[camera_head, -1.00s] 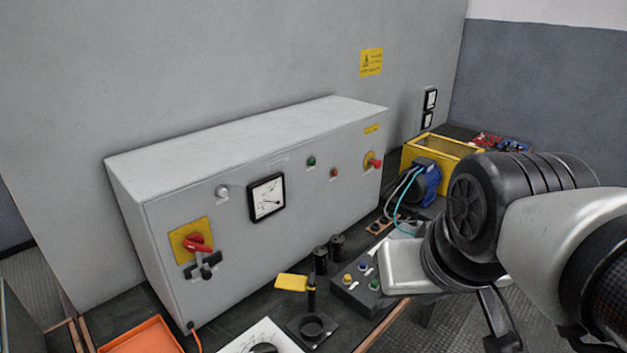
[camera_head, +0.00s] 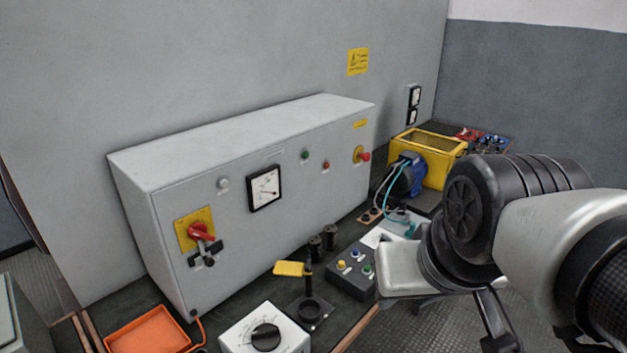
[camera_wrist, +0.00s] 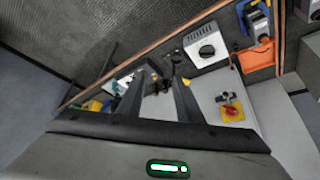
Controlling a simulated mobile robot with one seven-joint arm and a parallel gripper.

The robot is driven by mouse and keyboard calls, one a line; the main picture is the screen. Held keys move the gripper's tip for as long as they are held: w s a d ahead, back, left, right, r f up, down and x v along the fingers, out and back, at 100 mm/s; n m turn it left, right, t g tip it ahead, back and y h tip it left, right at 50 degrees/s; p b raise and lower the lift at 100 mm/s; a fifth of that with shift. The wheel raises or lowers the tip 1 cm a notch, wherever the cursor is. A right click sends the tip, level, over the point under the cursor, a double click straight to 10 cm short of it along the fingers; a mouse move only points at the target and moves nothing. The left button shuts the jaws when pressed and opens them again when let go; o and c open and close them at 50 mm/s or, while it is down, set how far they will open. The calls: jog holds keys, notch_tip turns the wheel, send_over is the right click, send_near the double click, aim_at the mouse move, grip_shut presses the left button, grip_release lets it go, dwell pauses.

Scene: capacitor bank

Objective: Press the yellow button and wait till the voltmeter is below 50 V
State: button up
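The yellow button (camera_head: 341,266) is on a small dark grey control box (camera_head: 345,286) on the bench, beside blue and green buttons. The voltmeter (camera_head: 265,188) is a square white dial in a black frame on the front of the grey cabinet. Its needle shows, but its value is too small to read. My arm reaches in from the right, close to the control box, and my fingertips cannot be made out in the head view. In the wrist view my gripper (camera_wrist: 158,78) has two dark fingers apart, with nothing clearly held between them.
The grey cabinet (camera_head: 240,130) carries a red rotary switch (camera_head: 200,232) on a yellow plate. A black stand with a yellow flag (camera_head: 288,268), dark cylinders (camera_head: 322,243), a white dial box (camera_head: 240,335) and an orange tray (camera_head: 150,338) are on the bench. A yellow box (camera_head: 430,160) stands farther back.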

grip_shut()
jog(key=shift+s, duration=0.1)
dwell(1.4)
